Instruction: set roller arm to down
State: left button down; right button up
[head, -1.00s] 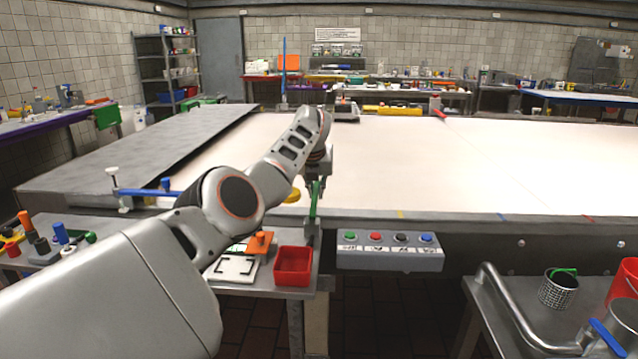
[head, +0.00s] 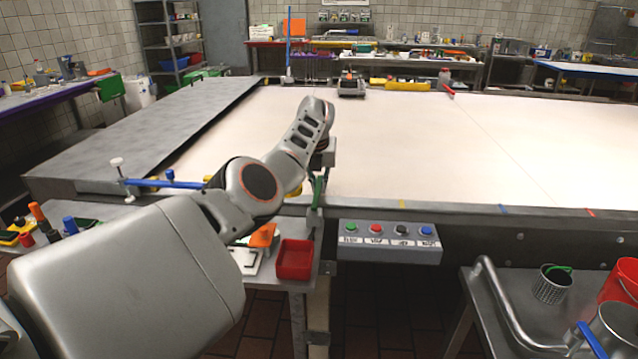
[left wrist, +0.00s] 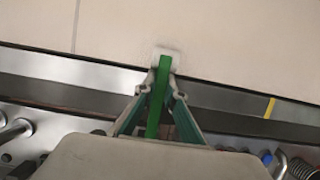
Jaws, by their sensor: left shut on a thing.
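A green lever (head: 318,191) stands at the front edge of the large pale table, above a grey post. My left gripper (head: 322,165) is at the lever's upper part, partly hidden by my own arm. In the left wrist view, my left gripper (left wrist: 161,92) has its fingers closed around the green lever (left wrist: 158,100), whose pale end shows beyond the fingertips. Which part is the roller arm is not marked; the green lever is the one held. My right gripper is not in view.
A button panel (head: 388,241) hangs on the table front, right of the lever. A red bin (head: 294,260) sits just below the lever. A blue bar with a white knob (head: 165,183) is at the left edge. The pale table top (head: 430,150) is mostly clear.

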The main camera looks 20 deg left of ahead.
pick_arm(q)
jog(key=shift+w+r, duration=0.1)
jog(key=shift+r, duration=0.15)
jog(key=c, duration=2.1)
grip_release()
jog(key=shift+f, duration=0.1)
